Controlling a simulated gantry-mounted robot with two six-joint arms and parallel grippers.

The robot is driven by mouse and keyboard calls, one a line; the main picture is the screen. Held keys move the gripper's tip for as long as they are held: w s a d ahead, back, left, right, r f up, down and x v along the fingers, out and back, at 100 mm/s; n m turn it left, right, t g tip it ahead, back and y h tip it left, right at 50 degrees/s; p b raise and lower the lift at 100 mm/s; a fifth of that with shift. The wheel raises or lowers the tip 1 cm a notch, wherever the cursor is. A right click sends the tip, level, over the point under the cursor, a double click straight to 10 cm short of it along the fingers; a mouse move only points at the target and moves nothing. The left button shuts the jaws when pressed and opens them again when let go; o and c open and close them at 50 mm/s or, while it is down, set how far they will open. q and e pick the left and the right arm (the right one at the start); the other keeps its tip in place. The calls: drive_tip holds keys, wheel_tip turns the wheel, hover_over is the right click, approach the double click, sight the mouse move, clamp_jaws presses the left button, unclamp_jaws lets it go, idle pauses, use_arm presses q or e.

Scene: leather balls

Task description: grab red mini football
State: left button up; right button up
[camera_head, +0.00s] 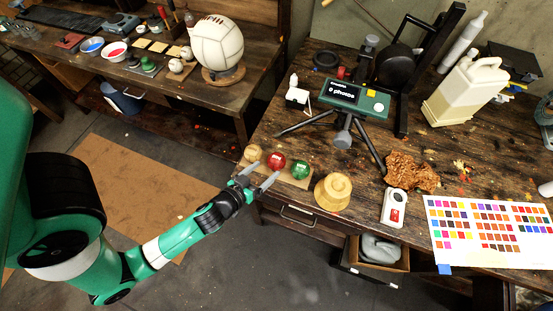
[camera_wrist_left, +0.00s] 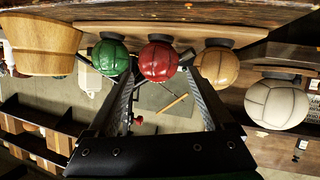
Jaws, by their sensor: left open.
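The red mini football (camera_head: 277,162) sits in the middle of a row of small balls on a wooden stand (camera_head: 293,179) near the workbench's front edge. A green ball (camera_head: 300,170) is right of it and a tan ball (camera_head: 253,153) is left of it. My left gripper (camera_head: 268,169) is open and empty, its fingers pointing at the red ball from the front. In the left wrist view, the red ball (camera_wrist_left: 158,61) shows between the fingertips (camera_wrist_left: 160,72), with the green ball (camera_wrist_left: 109,58) and tan ball (camera_wrist_left: 217,67) outside them. I cannot tell whether the fingers touch it. My right gripper is out of view.
A turned wooden piece (camera_head: 333,192) stands just right of the balls. A tripod with a display box (camera_head: 355,97) stands behind them. A white handheld device (camera_head: 394,207) and a colour chart (camera_head: 490,232) lie farther right. A large white ball (camera_head: 216,45) sits on the other bench.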

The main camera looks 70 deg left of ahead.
sight(271, 165)
use_arm(q)
drive_tip(key=shift+w+a, duration=0.2)
drive_tip(key=shift+w, duration=0.1)
drive_tip(key=p+x, duration=0.1)
drive_tip(key=x, duration=0.3)
drive_tip(key=shift+w+f, duration=0.15)
drive_tip(key=shift+w, duration=0.15)
drive_tip(key=c, duration=1.1)
